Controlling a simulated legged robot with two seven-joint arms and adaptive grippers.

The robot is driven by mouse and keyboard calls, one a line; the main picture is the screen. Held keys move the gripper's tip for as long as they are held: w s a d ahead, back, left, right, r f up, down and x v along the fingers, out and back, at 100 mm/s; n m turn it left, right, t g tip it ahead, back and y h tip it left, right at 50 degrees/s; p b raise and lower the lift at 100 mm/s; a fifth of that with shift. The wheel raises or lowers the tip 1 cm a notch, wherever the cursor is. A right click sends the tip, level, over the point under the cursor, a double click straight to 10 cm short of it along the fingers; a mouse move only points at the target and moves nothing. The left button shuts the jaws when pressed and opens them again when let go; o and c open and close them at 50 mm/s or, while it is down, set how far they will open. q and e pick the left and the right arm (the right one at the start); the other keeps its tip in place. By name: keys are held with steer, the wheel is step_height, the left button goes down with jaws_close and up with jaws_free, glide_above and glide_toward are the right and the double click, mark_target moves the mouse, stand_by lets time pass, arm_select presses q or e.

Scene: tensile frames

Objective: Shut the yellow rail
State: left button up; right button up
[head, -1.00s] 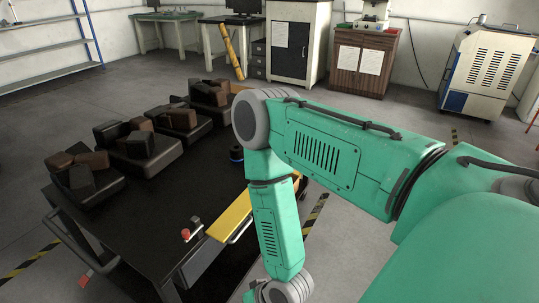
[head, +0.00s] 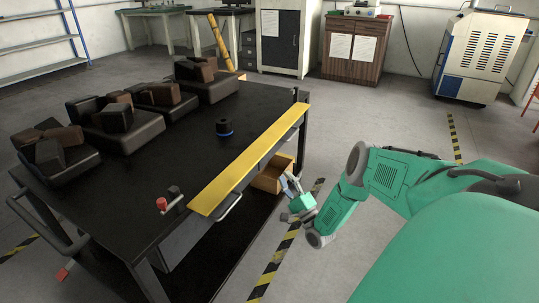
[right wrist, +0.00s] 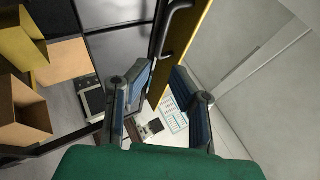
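The yellow rail (head: 250,160) is a long flat yellow strip along the right edge of the black table (head: 120,180). A grey handle (head: 229,206) shows below its near end. My left gripper is not in view.
A red button (head: 161,203) and a black round piece with a blue ring (head: 223,128) sit on the table. Dark trays with blocks (head: 120,130) stand along its far side. A brown box (head: 270,177) is under the rail.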

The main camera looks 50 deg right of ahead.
mark_target(266, 147)
steer(key=b+x, duration=0.1)
steer(key=x, duration=0.9)
steer(key=shift+w+r+b, duration=0.15)
steer(key=shift+w+b, duration=0.2)
steer(key=shift+w+a+r, duration=0.1)
steer(key=shift+a+r, duration=0.2)
steer(key=shift+a, duration=0.05)
steer(key=c, duration=0.4)
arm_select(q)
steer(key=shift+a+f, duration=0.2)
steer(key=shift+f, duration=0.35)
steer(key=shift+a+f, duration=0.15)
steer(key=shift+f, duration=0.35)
arm_select(e)
jaws_close()
steer(key=shift+d, duration=0.1)
